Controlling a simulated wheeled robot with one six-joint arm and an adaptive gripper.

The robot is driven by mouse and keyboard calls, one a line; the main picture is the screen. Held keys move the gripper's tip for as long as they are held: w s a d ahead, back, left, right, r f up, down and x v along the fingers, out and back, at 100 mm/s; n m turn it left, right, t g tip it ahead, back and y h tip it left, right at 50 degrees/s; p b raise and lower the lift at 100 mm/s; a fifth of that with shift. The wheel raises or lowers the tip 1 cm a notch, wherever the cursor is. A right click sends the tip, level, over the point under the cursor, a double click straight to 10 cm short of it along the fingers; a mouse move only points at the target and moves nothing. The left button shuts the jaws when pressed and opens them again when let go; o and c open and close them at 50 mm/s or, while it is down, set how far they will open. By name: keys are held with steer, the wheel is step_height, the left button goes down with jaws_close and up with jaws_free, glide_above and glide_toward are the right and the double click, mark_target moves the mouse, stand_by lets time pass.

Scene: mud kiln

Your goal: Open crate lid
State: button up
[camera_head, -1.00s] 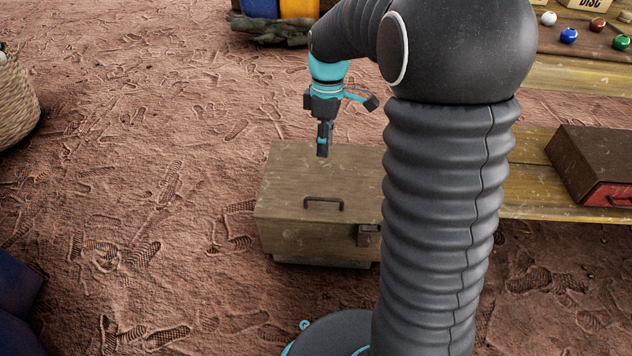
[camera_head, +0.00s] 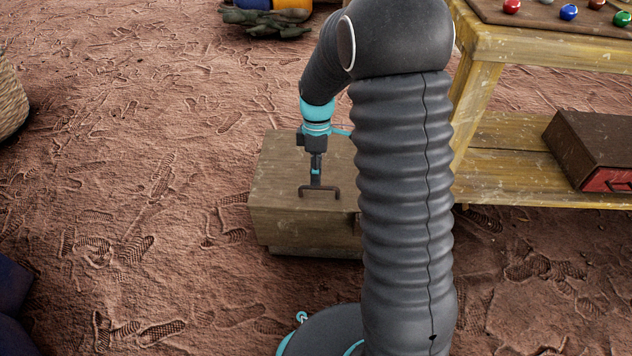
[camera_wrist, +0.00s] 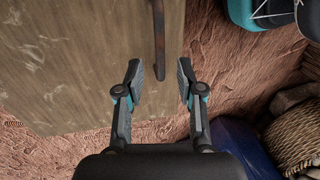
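The wooden crate (camera_head: 282,228) stands on the ground with its flat lid (camera_head: 275,178) closed. A dark bar handle (camera_head: 320,195) sits on the lid near its front edge. My gripper (camera_head: 316,184) points down just above or at the handle, and a gap in height is hard to judge. In the wrist view my gripper (camera_wrist: 161,72) is open, and one end of the handle (camera_wrist: 159,40) shows between the fingertips, with no finger clearly touching it. My arm hides the crate's right side.
A yellow wooden table (camera_head: 500,150) with a lower shelf stands right of the crate, holding a brown and red box (camera_head: 590,150). A woven basket (camera_head: 10,100) is at the left edge. The footprinted ground left of the crate is clear.

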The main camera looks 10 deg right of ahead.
steer(key=shift+s+a+f, duration=0.1)
steer(key=shift+s+f, duration=0.05)
steer(key=shift+f, duration=0.6)
steer(key=shift+s+f, duration=0.15)
steer(key=shift+f, duration=0.6)
jaws_close()
